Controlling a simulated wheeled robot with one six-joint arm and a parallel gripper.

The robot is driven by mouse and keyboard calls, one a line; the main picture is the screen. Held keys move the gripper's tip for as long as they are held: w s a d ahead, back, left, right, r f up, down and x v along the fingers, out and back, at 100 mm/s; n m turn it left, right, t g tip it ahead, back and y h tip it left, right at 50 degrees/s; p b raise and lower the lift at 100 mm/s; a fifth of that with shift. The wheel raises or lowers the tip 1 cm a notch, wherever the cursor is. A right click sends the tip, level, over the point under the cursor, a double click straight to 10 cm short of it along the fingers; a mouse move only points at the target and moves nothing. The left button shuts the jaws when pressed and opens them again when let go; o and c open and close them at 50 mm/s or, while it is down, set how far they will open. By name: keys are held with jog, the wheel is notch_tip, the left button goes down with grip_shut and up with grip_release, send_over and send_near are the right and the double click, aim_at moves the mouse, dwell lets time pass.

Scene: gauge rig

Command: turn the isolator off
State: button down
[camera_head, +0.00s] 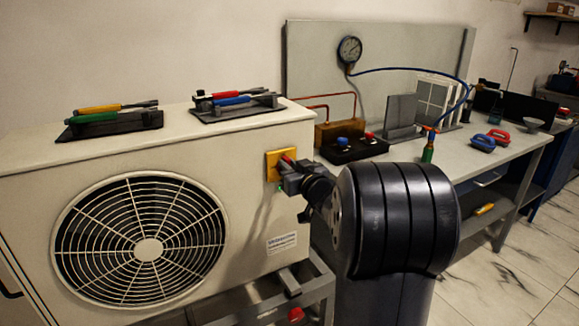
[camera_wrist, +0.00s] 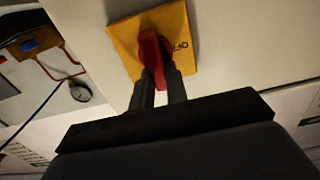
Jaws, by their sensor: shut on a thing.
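The isolator is a yellow plate (camera_head: 273,164) with a red handle (camera_head: 288,159) on the front of a cream fan unit, near its upper right corner. In the wrist view the yellow plate (camera_wrist: 181,23) carries the dark letters OFF beside the red handle (camera_wrist: 152,50). My gripper (camera_head: 289,172) is at the handle. In the wrist view its two fingers (camera_wrist: 159,80) are shut on the handle's near end. The handle stands a little tilted there and does not point at the letters. My gripper hides part of the plate in the head view.
The fan unit (camera_head: 240,155) has a round grille and two tool racks (camera_head: 112,120) (camera_head: 236,105) on top. A workbench (camera_head: 470,155) stands right, with a gauge (camera_head: 349,50), blue hose and a green-bodied torch-like item (camera_head: 428,150). Tiled floor (camera_head: 500,285) lies lower right.

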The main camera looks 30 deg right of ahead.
jog(key=shift+n, duration=0.3)
jog(key=n+b, duration=0.2)
jog(key=n, duration=0.2)
jog(key=a+f+n+b, duration=0.1)
jog(key=n+b, duration=0.2)
jog(key=n, duration=0.1)
jog(key=n+b, duration=0.2)
jog(key=n, duration=0.2)
jog(key=shift+a+f+n+b, duration=0.25)
jog(key=shift+a+n+b, duration=0.1)
jog(key=shift+n+b, duration=0.05)
jog(key=shift+f+n+b, duration=0.15)
jog(key=shift+n+b, duration=0.5)
jog(key=shift+n, duration=0.45)
jog(key=shift+f+n+b, duration=0.1)
jog(key=shift+n+b, duration=0.55)
jog(key=shift+n, duration=0.45)
jog(key=c, duration=1.4)
grip_release()
jog(key=shift+r, duration=0.1)
